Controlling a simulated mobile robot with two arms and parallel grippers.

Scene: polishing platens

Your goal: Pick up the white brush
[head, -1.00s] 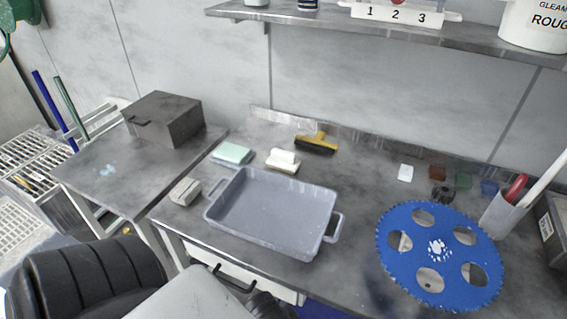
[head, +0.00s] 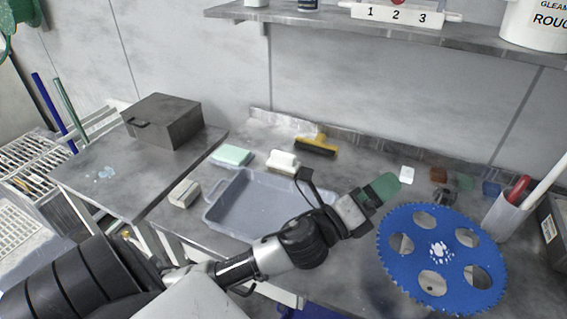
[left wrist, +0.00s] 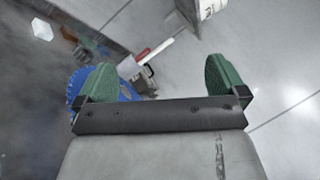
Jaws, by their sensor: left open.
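The white brush (head: 283,161) lies on the workbench behind the grey tray, left of a yellow brush with dark bristles (head: 317,146). My left gripper (head: 382,189) hangs over the bench to the right of the white brush, well apart from it, near the blue disc. Its green fingers stand apart with nothing between them in the left wrist view (left wrist: 160,80). The white brush cannot be made out in the left wrist view. My right gripper is not in view.
A grey tray (head: 232,212) lies partly under my left forearm. A blue toothed disc (head: 443,222) lies at right, beside a cup (head: 503,215) holding red and white handles. A teal sponge (head: 231,155) and a pale block (head: 184,193) are at left. A shelf (head: 400,31) runs above.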

